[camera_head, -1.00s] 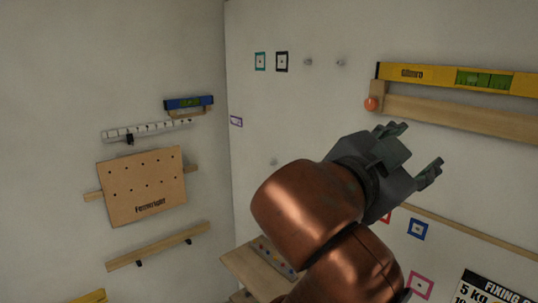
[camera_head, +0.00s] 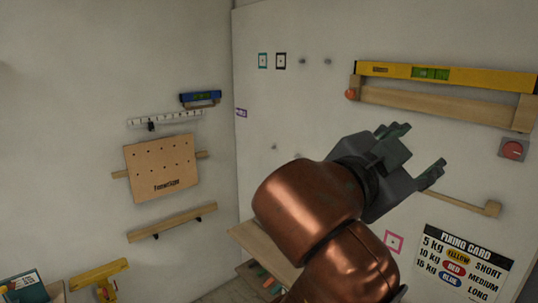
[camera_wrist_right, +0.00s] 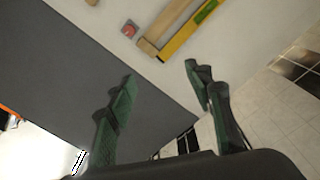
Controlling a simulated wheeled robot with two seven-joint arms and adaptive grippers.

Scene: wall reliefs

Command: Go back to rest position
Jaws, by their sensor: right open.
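My right gripper (camera_head: 418,156) is raised in front of the wall at the right of the head view, on its copper-coloured arm. Its fingers are spread and nothing is between them. In the right wrist view the green-grey fingers (camera_wrist_right: 165,100) stand apart, with floor and wall seen between them. The gripper is apart from the yellow spirit level (camera_head: 440,75), which lies on a wooden shelf (camera_head: 440,103) above it. My left gripper is not in view.
A fixing card (camera_head: 462,262) and a red button (camera_head: 513,149) are on the right wall. A pegboard (camera_head: 160,170), a blue level (camera_head: 200,98) and a wooden rail (camera_head: 172,222) are on the left wall. A wooden shelf (camera_head: 262,250) is beside my arm.

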